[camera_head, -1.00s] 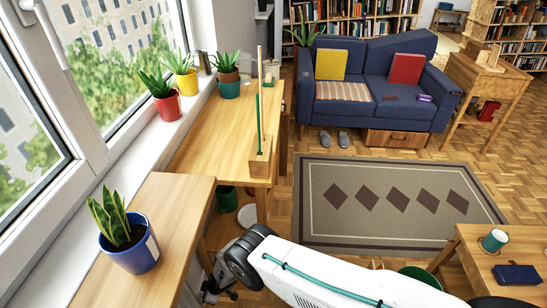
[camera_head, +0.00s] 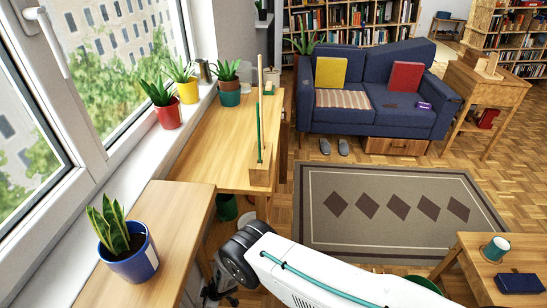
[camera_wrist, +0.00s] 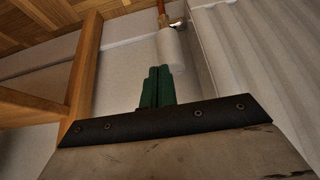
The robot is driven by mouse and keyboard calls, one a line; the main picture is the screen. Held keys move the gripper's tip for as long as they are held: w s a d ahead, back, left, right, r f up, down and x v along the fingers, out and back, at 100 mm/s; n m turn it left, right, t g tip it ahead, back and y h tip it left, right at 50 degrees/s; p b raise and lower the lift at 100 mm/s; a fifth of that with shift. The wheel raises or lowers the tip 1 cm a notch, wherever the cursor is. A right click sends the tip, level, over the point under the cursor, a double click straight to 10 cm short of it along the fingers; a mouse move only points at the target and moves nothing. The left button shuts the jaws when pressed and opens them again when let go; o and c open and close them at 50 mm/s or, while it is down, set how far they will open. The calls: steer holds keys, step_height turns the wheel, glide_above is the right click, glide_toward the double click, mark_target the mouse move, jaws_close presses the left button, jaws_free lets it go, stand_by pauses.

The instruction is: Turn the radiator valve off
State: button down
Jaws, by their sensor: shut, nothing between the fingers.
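The radiator valve appears in the wrist view as a white cylindrical head (camera_wrist: 170,50) on a copper-coloured pipe (camera_wrist: 162,14). The white ribbed radiator (camera_wrist: 255,62) is to its right. My gripper (camera_wrist: 158,76) shows as two green fingers, shut together and empty. In the picture the fingertips end just below and left of the valve head. I cannot tell whether they touch it. In the head view the valve, radiator and gripper are hidden; only my white arm shows at the bottom.
Wooden frame bars (camera_wrist: 84,70) stand left in the wrist view, close to the gripper. In the head view, a wooden desk (camera_head: 215,140) and a nearer wooden top with a blue-potted plant (camera_head: 128,255) line the window. A patterned rug (camera_head: 390,245) covers open floor.

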step_height(320, 180, up, 4)
steer(key=shift+f, duration=0.2)
steer(key=s+f, duration=0.3)
steer(key=f, duration=0.3)
steer(key=shift+a, duration=0.3)
stand_by(0.5)
steer(key=shift+w+a, duration=0.1)
steer(key=shift+a, duration=0.1)
stand_by(0.5)
